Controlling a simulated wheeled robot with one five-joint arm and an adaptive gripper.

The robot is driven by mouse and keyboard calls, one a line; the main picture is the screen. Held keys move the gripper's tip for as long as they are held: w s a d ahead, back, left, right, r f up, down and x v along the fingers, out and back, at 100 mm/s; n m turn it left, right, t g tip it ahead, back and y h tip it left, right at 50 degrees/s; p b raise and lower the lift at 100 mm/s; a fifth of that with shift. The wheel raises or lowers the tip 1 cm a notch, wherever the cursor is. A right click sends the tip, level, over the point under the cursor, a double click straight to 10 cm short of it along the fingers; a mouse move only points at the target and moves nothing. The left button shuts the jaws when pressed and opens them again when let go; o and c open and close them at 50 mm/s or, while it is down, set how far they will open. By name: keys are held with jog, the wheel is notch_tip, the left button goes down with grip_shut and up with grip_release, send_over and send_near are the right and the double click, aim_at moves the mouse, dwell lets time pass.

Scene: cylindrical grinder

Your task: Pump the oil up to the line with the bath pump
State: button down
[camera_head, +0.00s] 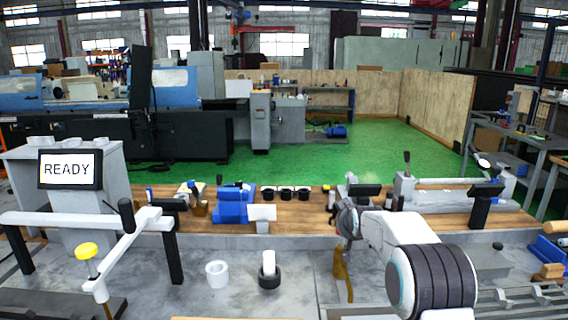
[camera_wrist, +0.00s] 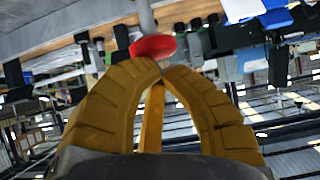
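My gripper (camera_wrist: 163,70) has ochre ridged fingers, and their tips come together in the wrist view. A red rounded knob (camera_wrist: 153,47) on a grey rod (camera_wrist: 146,15) shows just beyond the tips. I cannot tell whether the tips touch it, and nothing shows clearly gripped between them. In the head view my gripper (camera_head: 342,278) hangs low over the grey bench at right of centre, and the red knob does not show there. I cannot make out which part is the bath pump. No oil or level line can be told in either view.
A screen (camera_head: 70,169) reads READY at the left. A yellow knob (camera_head: 87,250) tops a rod beside a white bar frame (camera_head: 80,219). Fixtures line the wooden board (camera_head: 305,214) behind.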

jog(key=shift+r+p, duration=0.85)
jog(key=shift+r, duration=0.65)
jog(key=shift+f, duration=0.25)
dwell(0.6)
jog(key=shift+f+b, duration=2.75)
jog(key=shift+f, duration=0.15)
jog(key=shift+r, duration=0.2)
jog(key=shift+r+p, duration=2.1)
jog(key=shift+r, duration=0.8)
jog(key=shift+r, duration=0.1)
jog(key=shift+r+p, duration=1.8)
jog(key=shift+r, duration=0.6)
